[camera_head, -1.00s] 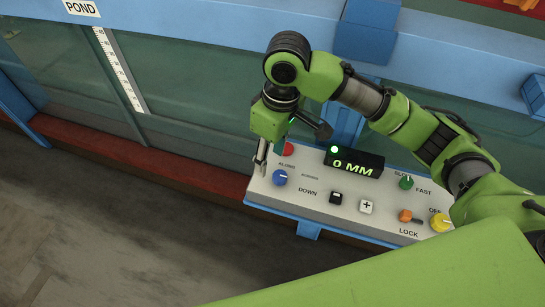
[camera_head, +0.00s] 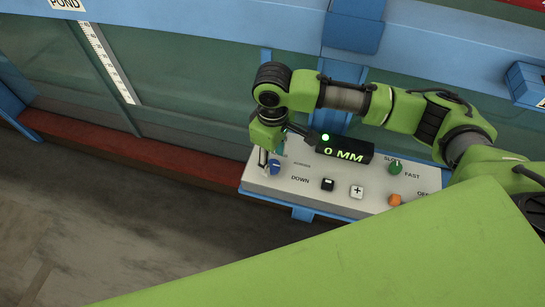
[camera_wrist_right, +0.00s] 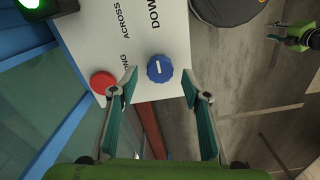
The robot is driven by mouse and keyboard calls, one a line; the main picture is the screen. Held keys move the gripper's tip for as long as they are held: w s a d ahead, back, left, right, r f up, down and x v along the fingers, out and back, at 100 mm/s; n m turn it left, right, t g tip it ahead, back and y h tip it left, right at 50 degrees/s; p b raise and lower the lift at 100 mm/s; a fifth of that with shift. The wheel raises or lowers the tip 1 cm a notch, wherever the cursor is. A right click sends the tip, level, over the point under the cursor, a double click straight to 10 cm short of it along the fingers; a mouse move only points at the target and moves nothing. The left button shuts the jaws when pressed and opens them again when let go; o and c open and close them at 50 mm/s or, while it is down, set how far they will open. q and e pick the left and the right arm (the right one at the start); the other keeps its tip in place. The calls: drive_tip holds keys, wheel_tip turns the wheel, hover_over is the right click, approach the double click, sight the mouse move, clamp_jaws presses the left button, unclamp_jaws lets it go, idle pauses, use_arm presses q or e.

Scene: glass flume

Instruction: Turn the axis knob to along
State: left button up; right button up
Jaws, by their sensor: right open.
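The axis knob (camera_head: 275,167) is blue and sits at the left end of the pale control panel (camera_head: 310,186). In the right wrist view the knob (camera_wrist_right: 160,68) has a short white mark, and the words "ACROSS" and part of "ALONG" are printed to its left. My right gripper (camera_head: 267,160) is over that end of the panel and partly covers the knob in the head view. In the wrist view the gripper (camera_wrist_right: 160,84) is open, with one fingertip on each side of the knob and a gap to both.
A red button (camera_wrist_right: 103,82) is close to the left finger in the wrist view. A black display (camera_head: 345,152) reads "0 MM". The dark button (camera_head: 327,184), plus button (camera_head: 357,191), green knob (camera_head: 395,167) and orange switch (camera_head: 395,200) are further right. Glass (camera_head: 190,95) stands behind.

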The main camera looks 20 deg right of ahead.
drive_tip(key=shift+f, duration=0.95)
drive_tip(key=shift+c, duration=0.3)
drive_tip(key=c, duration=1)
drive_tip(key=shift+c, duration=0.2)
